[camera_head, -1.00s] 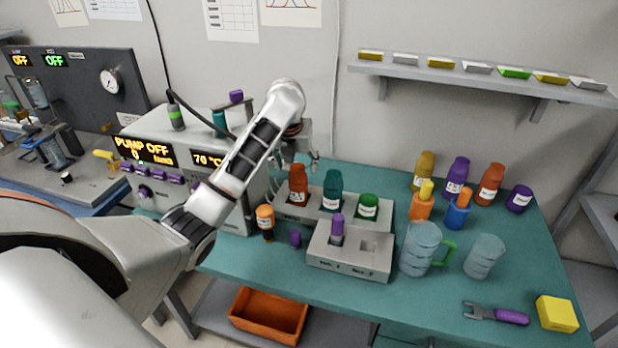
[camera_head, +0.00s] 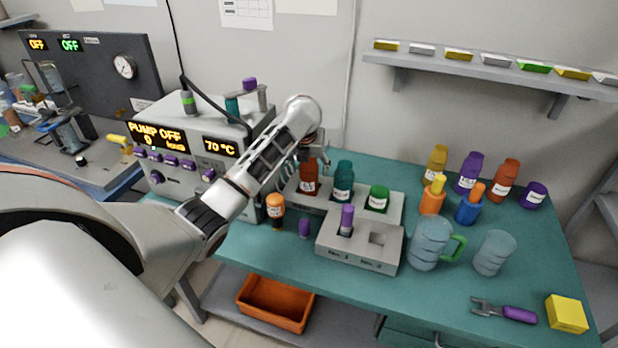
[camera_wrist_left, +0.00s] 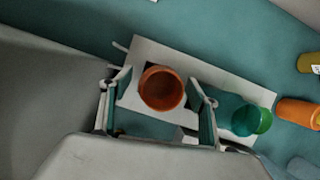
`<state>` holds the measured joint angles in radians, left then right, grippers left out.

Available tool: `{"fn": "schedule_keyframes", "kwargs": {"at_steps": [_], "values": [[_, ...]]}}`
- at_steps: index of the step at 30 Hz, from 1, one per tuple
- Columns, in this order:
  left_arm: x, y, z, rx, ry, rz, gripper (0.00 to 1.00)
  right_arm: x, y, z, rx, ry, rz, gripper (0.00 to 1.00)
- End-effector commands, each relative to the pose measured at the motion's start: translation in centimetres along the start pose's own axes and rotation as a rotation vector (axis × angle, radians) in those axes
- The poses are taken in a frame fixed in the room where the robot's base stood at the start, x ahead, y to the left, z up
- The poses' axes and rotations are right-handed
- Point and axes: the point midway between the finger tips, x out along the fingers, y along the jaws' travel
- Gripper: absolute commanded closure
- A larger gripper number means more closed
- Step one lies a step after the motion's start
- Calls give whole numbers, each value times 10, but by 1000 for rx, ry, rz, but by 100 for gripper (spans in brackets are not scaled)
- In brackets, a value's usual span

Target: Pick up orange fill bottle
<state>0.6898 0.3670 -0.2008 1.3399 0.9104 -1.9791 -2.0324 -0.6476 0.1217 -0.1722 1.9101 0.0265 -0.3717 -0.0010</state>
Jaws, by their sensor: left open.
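An orange-red bottle (camera_head: 309,181) with a white label stands upright in the back rack (camera_head: 394,205). My left gripper (camera_head: 317,153) is at its top, pointing down, with the arm covering part of the view. In the left wrist view the bottle's round open top (camera_wrist_left: 162,89) lies between the two spread fingers of the left gripper (camera_wrist_left: 160,104). The fingers are open, and I cannot tell whether either touches the bottle. My right gripper is not in view.
A teal bottle (camera_head: 343,182) and a green-topped jar (camera_head: 377,199) share the rack to the right. A small orange bottle (camera_head: 275,208) and a purple cap (camera_head: 304,227) stand left of the front block (camera_head: 357,257). The pump box (camera_head: 190,131) is close on the left.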

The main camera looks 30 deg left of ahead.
Motion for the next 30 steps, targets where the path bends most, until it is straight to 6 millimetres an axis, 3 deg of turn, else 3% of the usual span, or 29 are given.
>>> {"fn": "schedule_keyframes", "kwargs": {"at_steps": [2, 6, 8, 20, 26, 30], "values": [[0, 0, 0, 0, 0, 0, 40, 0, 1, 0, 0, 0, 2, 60], [0, 0, 0, 0, 0, 0, 76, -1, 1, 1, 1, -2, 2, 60], [0, 0, 0, 0, 0, 0, 88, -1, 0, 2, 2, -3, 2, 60], [-5, 0, 3, -1, -3, -2, 88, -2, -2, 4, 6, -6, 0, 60], [-25, 0, 12, -1, -4, -3, 88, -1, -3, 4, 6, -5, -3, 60], [-53, 0, 24, -1, -6, -2, 88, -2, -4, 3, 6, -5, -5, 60]]}}
